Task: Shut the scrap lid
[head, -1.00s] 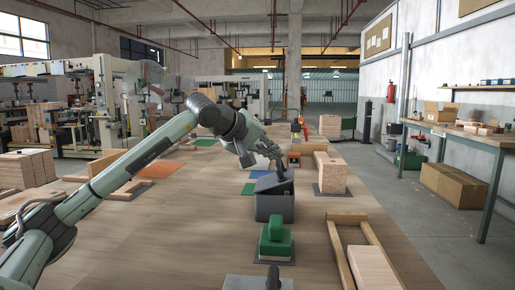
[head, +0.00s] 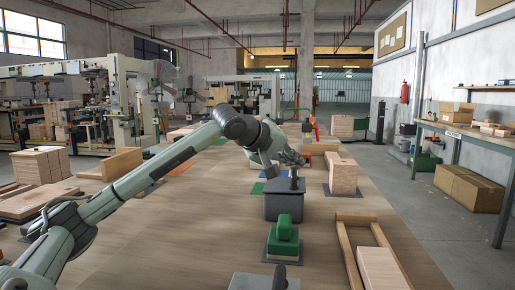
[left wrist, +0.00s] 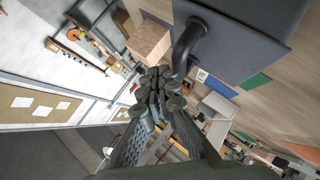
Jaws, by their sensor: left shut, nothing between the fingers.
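The dark grey scrap bin (head: 284,208) stands on the wooden bench in the head view. Its lid (head: 272,186) lies flat across the top, and no gap shows from here. A dark handle (head: 293,176) stands on the lid. My left gripper (head: 292,158) is shut and empty just above the handle. In the left wrist view the lid (left wrist: 250,32) fills the top right, and the curved black handle (left wrist: 187,45) is right beside my closed fingertips (left wrist: 160,88). I cannot tell whether they touch. My right gripper is not in view.
A green-topped block (head: 284,240) stands in front of the bin. A wooden frame (head: 347,250) with a board (head: 383,268) lies at the front right. A wooden block (head: 342,174) stands right of the bin. Bare bench lies left of the bin.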

